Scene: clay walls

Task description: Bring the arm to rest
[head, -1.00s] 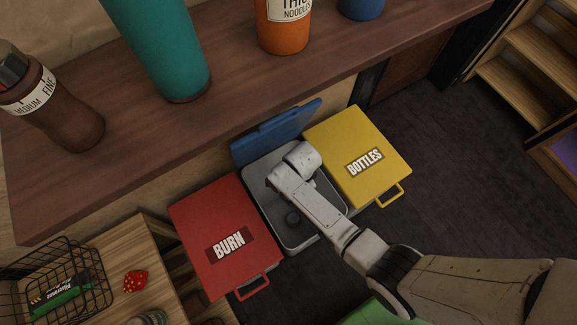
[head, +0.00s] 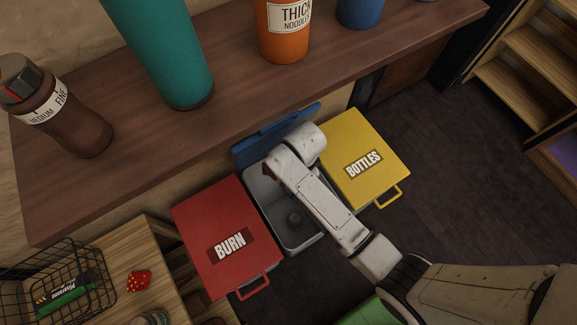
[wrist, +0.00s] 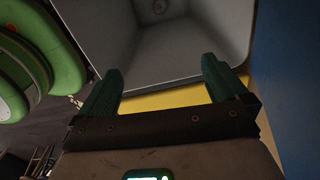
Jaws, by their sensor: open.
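My arm (head: 320,205) reaches from the lower right over the open middle bin. In the wrist view my gripper (wrist: 160,90) has its two dark green fingers wide apart with nothing between them. The open grey bin (wrist: 190,45) shows just beyond the fingertips. The gripper itself is hidden behind the arm in the head view.
A red BURN bin (head: 215,215) and a yellow BOTTLES bin (head: 365,155) flank the open bin, whose blue lid (head: 262,142) stands raised behind. A brown shelf (head: 245,85) with bottles overhangs. A wooden table with a wire basket (head: 50,285) is lower left. Dark floor (head: 470,190) is clear at right.

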